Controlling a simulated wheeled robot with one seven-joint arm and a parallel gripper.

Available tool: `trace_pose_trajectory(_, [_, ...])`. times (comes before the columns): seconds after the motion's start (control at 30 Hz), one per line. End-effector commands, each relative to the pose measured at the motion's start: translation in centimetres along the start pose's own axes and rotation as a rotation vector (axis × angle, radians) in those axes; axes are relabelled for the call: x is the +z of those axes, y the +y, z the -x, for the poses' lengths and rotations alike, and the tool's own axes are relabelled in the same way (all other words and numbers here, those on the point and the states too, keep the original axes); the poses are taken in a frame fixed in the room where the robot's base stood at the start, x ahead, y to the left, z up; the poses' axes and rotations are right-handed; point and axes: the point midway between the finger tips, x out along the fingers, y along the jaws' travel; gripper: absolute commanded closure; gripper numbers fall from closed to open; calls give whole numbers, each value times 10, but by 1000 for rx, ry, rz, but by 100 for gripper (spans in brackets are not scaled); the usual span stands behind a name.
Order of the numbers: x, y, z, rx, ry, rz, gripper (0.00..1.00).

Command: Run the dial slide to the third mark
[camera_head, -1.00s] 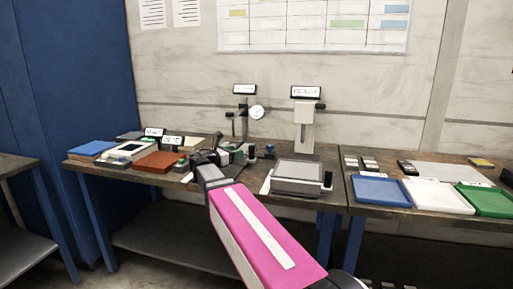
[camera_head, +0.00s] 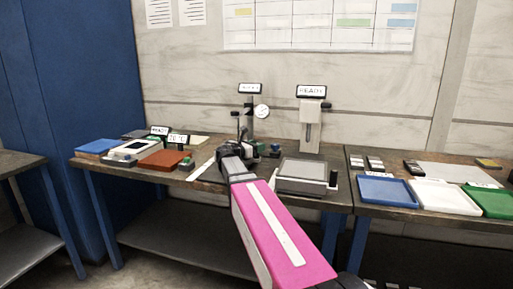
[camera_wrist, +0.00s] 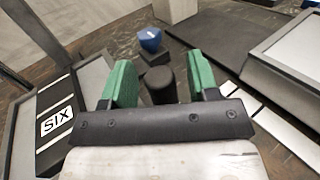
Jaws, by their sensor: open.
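A round white dial (camera_head: 262,111) is on a dark upright stand (camera_head: 249,125) at the back of the bench in the head view. Its marks are too small to read. My gripper is mostly hidden behind my arm in the head view, near the foot of this stand. In the wrist view my gripper (camera_wrist: 158,80) is open, with its green fingers apart. A short dark upright cylinder (camera_wrist: 161,84) shows between and beyond the fingers. I cannot tell whether it belongs to the dial slide, or whether a finger touches it.
A blue-topped knob (camera_wrist: 150,40) on a dark base stands just beyond the cylinder. A strip labelled SIX (camera_wrist: 57,120) lies left. A grey-topped fixture (camera_head: 303,171) and a READY display (camera_head: 312,91) stand right of my arm. Blue (camera_head: 385,191), white and green trays sit farther right.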

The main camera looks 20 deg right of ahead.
Motion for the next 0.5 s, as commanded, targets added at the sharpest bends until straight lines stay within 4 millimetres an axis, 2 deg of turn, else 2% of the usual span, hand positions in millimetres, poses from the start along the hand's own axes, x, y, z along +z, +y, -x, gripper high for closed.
trace_pose_trajectory(0.03, [0, 0, 0, 0, 0, 0, 52])
trace_pose_trajectory(0.17, [0, 0, 0, 0, 0, 0, 95])
trace_pose_trajectory(0.2, [0, 0, 0, 0, 0, 0, 100])
trace_pose_trajectory(0.37, [0, 2, -3, 0, 0, 0, 100])
trace_pose_trajectory(0.5, [0, 14, -19, -1, 0, 0, 100])
